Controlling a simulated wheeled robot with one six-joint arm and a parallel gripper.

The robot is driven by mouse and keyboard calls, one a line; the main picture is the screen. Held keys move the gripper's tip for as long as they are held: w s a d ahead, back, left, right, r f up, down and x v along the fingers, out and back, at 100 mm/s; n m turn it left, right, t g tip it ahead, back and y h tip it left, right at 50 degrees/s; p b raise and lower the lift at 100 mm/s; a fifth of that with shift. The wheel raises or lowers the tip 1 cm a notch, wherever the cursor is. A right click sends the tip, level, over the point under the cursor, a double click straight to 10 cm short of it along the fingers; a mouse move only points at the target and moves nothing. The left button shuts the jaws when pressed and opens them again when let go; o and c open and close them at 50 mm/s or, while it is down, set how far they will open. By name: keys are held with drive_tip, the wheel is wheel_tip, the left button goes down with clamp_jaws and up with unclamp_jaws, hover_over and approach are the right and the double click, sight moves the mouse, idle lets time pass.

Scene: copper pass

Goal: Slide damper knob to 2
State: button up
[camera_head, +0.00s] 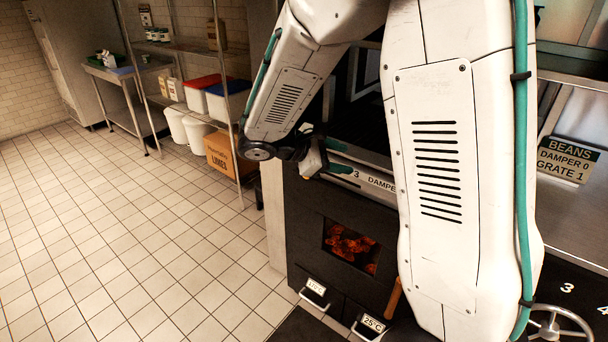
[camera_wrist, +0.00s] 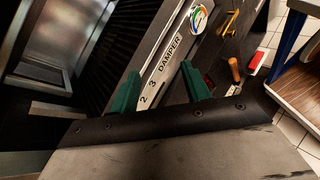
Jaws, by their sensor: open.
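The damper strip (camera_head: 372,181) is a pale band on the front of the dark oven, marked 3 and DAMPER. In the wrist view the strip (camera_wrist: 168,60) runs diagonally, with 2, 3 and DAMPER readable. My gripper (camera_head: 341,157) is at the left part of the strip, its green fingers apart. In the wrist view my gripper (camera_wrist: 160,85) has one finger on each side of the strip's 2 and 3 end. I cannot make out the damper knob in either view; my gripper or arm may hide it.
The oven's window (camera_head: 350,245) shows glowing coals, with handles and a 25°C label below. A sign (camera_head: 567,160) reads BEANS, DAMPER 0, GRATE 1. A handwheel (camera_head: 555,325) stands at lower right. Shelves with tubs and a cardboard box (camera_head: 228,155) stand behind; the tiled floor at left is clear.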

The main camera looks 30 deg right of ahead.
drive_tip(key=w+a+f+n+t+h, duration=0.2)
drive_tip(key=w+f+n+t, duration=0.2)
drive_tip(key=w+f+n, duration=0.3)
drive_tip(key=w+a+f+n+t+h, duration=0.2)
drive_tip(key=w+f+n+t, duration=0.3)
drive_tip(key=w+f, duration=0.45)
drive_tip(key=x, duration=0.7)
drive_tip(key=shift+s+f, duration=0.1)
drive_tip(key=shift+f, duration=0.05)
